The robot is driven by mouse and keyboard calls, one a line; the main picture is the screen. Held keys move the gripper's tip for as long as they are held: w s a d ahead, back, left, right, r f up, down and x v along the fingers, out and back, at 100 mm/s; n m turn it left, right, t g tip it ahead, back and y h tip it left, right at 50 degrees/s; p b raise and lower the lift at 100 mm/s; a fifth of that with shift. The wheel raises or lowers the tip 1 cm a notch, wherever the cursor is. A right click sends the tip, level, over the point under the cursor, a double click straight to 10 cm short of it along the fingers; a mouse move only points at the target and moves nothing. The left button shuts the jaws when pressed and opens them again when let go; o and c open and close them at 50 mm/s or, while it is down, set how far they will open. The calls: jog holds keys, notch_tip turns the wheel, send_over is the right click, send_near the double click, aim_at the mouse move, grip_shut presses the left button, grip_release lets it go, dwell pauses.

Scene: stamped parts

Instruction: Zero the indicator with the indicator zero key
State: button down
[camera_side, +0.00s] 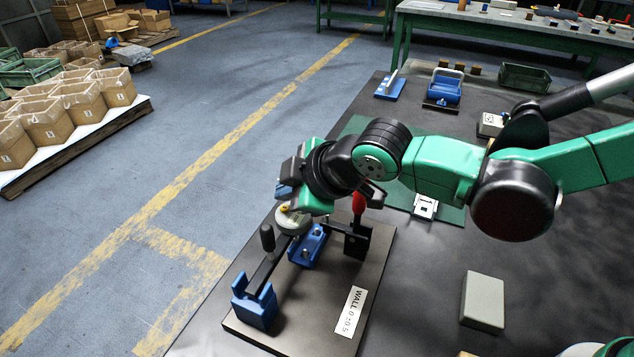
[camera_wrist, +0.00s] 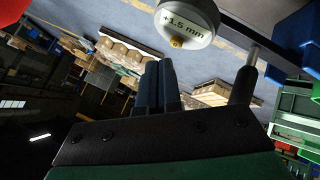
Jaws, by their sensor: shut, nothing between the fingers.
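The indicator (camera_side: 292,221) is a round, pale dial on the gauge fixture in the side view. In the wrist view the indicator (camera_wrist: 187,20) reads +1.5 mm. Its yellow zero key (camera_wrist: 176,41) sticks out from the rim, and the key (camera_side: 284,208) also shows in the side view. My gripper (camera_wrist: 158,64) is shut and empty, its two dark blue fingers side by side. In the wrist view the fingertips appear just below and left of the key, with a visible gap in the picture. In the side view my wrist is over the fixture and partly hides it.
The fixture's base plate (camera_side: 317,335) bears a "WALL 0 ±0.5" label (camera_side: 352,311), blue blocks (camera_side: 256,305), a black-knobbed lever (camera_side: 267,237) and a red handle (camera_side: 359,203). A grey block (camera_side: 483,302) lies to the right. A pale part (camera_side: 425,207) lies on a green mat (camera_side: 452,214).

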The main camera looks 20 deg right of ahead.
jog(key=shift+f, duration=0.15)
jog(key=shift+f, duration=0.3)
dwell(0.3)
jog(key=shift+f, duration=0.3)
dwell(0.4)
dwell(0.4)
jog(key=shift+r, duration=0.75)
jog(key=shift+r, duration=2.5)
